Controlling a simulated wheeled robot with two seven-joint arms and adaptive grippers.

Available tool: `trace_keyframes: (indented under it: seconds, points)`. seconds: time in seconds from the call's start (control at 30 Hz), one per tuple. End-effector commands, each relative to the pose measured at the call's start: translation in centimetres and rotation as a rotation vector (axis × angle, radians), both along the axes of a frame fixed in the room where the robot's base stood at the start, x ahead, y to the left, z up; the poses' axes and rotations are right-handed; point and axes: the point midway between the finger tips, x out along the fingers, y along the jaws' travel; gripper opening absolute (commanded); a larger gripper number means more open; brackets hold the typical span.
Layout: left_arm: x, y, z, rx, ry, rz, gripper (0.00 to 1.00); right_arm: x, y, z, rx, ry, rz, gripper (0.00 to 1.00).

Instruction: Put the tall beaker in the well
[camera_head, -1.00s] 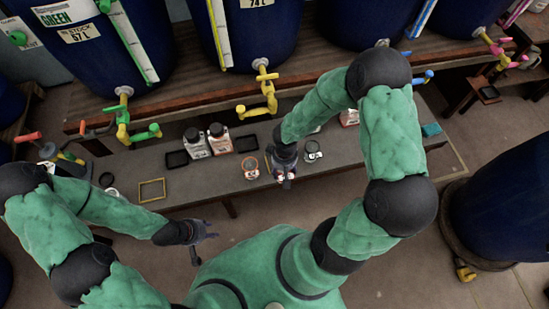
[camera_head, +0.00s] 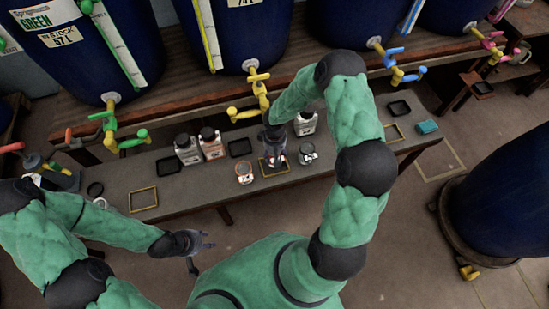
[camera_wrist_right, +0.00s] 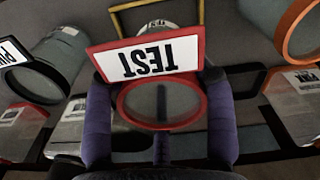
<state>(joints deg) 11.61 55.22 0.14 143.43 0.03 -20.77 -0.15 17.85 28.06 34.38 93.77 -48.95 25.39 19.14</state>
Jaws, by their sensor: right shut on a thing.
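My right gripper (camera_head: 274,158) is shut on a clear vessel with a red rim (camera_wrist_right: 165,102) and a white TEST tag (camera_wrist_right: 150,57). I take this as the tall beaker; its height is hard to judge from above. In the head view it is over or in a yellow-edged rectangle (camera_head: 272,173) on the bench, probably a well; whether it touches down I cannot tell. An orange-rimmed vessel (camera_head: 244,173) stands to its left and a dark-rimmed one (camera_head: 308,154) to its right. My left gripper (camera_head: 205,243) is open and empty in front of the bench.
The grey bench (camera_head: 190,197) also has another yellow-edged rectangle (camera_head: 143,198), black trays (camera_head: 240,148), white-labelled bottles (camera_head: 188,150) and a teal block (camera_head: 427,127). Blue vats (camera_head: 105,50) with coloured taps (camera_head: 256,85) stand behind, above the bench.

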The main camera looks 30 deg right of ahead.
Motion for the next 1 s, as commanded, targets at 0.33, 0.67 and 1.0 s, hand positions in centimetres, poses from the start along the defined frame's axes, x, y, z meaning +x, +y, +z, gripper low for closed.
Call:
trace_keyframes:
  seconds: [0.33, 0.67, 1.0]
  points:
    - [0.0, 0.0, -2.2, 0.000, 0.000, 0.000, 0.40, 0.1, 0.0, -3.4, 0.001, 0.001, 0.000, 0.23]
    - [0.0, 0.0, -2.2, 0.000, 0.000, 0.000, 0.40, 0.0, 0.0, -3.6, 0.001, 0.002, 0.000, 0.23]
    - [0.0, 0.0, -2.2, 0.000, 0.000, 0.000, 0.40, 0.0, 0.0, -3.5, 0.001, 0.001, 0.000, 0.79]
